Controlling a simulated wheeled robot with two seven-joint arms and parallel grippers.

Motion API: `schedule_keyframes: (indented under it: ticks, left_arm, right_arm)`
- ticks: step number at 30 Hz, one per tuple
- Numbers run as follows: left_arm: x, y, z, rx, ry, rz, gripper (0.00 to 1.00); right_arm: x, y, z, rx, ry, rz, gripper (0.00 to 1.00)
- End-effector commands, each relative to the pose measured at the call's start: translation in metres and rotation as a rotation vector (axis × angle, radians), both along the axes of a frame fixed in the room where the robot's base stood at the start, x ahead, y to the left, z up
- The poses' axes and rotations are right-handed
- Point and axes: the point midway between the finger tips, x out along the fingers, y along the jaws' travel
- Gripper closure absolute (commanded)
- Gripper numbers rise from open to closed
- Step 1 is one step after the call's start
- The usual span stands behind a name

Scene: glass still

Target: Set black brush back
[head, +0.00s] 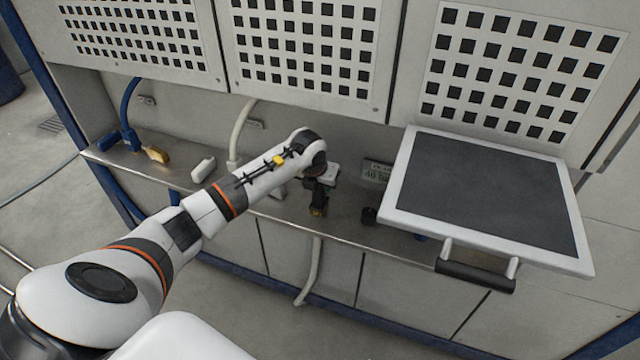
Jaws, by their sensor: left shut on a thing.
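My left gripper (318,196) is just above the metal shelf (343,232), right of the white hose, pointing down. It is shut on a small dark thing that I take to be the black brush (318,210); its lower end shows a brownish-yellow patch. The fingers and wrist hide most of it, and I cannot tell whether it touches the shelf. My right gripper is not in view.
A short black cylinder (369,215) stands right of the gripper, near a label plate (376,172). A tilted dark panel with white frame (490,198) juts out at right.

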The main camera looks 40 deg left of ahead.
Motion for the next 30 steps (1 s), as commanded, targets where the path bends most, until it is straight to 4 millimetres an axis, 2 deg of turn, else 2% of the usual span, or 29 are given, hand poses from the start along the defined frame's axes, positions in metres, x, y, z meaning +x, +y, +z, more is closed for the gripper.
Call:
schedule_keyframes:
  ticks: [23,24,28,30]
  left_arm:
    - [0.0003,0.0002,-0.0094,0.000,-0.001,0.000,1.00]
    - [0.0003,0.0002,-0.0094,0.000,-0.001,0.000,0.70]
    - [0.0002,0.0001,-0.0089,0.000,-0.001,0.000,0.48]
    - [0.0002,0.0002,-0.0090,0.000,-0.001,0.000,0.46]
  right_arm:
    - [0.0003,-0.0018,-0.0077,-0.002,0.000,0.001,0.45]
    - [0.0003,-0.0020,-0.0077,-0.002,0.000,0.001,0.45]
    - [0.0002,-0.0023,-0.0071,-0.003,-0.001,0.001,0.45]
    - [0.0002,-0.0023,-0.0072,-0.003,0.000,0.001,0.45]
